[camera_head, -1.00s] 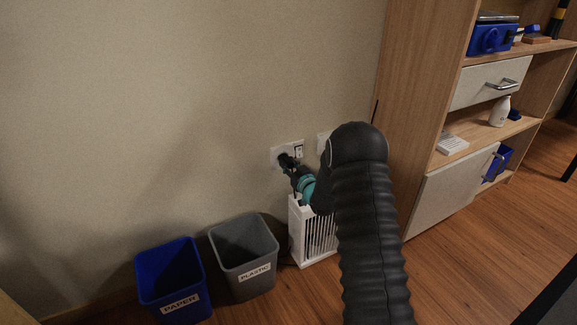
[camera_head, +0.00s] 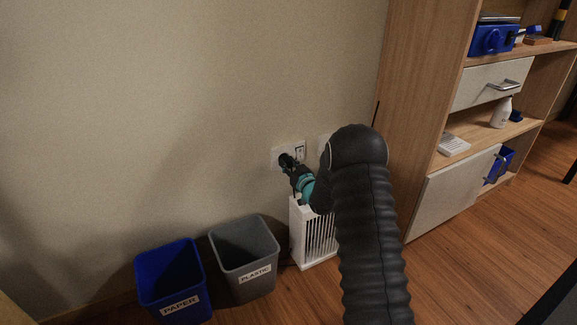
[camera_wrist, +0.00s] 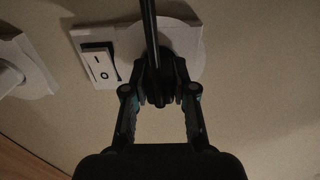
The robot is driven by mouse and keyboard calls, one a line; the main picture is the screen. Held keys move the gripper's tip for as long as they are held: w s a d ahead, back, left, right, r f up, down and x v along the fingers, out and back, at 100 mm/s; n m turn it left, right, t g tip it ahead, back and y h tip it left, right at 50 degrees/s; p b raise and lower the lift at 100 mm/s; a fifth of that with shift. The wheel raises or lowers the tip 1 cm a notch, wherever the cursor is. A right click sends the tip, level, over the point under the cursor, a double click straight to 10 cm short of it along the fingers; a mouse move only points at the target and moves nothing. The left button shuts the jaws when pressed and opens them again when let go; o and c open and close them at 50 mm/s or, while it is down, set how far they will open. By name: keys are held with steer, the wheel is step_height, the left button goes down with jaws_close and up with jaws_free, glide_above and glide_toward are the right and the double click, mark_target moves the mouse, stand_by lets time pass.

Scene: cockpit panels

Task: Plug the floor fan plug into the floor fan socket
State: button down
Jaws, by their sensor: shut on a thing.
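My gripper (camera_head: 290,166) is at the wall and shut on the dark floor fan plug (camera_wrist: 156,86). The plug is in front of the round white face of the floor fan socket (camera_wrist: 188,46), and a dark cable (camera_wrist: 149,25) runs up from it in the wrist view. The socket plate also shows in the camera_head view (camera_head: 278,152), with a rocker switch (camera_wrist: 102,66) beside the round face. The plug looks up against the socket, but its prongs are hidden, so I cannot tell how deep it sits.
A second white socket (camera_wrist: 31,66) with something white in it sits beside this one. A white slatted heater-like unit (camera_head: 316,238) stands below. A grey bin (camera_head: 244,252) and a blue bin (camera_head: 172,283) stand left. A wooden shelf unit (camera_head: 425,90) is on the right.

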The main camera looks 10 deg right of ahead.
steer(key=shift+w, duration=0.15)
steer(key=c, duration=0.9)
jaws_free()
steer(key=shift+o, duration=0.2)
steer(key=v, duration=1.2)
steer(key=s+d+r+m+g+h+p, duration=0.1)
steer(key=s+r+g+h, duration=0.2)
steer(key=s+r, duration=0.45)
steer(key=s+r+m+g+h, duration=0.1)
steer(key=s+r+g+h, duration=0.2)
steer(key=r, duration=0.7)
steer(key=s+a+r+g, duration=0.1)
steer(key=s+g, duration=0.1)
steer(key=s, duration=0.8)
steer(key=s+a+r+m+g+p, duration=0.1)
steer(key=s+a, duration=0.1)
steer(key=s, duration=0.9)
steer(key=s+a+r+g, duration=0.1)
steer(key=s+g, duration=0.1)
steer(key=s, duration=0.9)
steer(key=shift+a+r+m+g, duration=0.2)
steer(key=shift+r+m+g, duration=0.1)
steer(key=shift+r, duration=0.05)
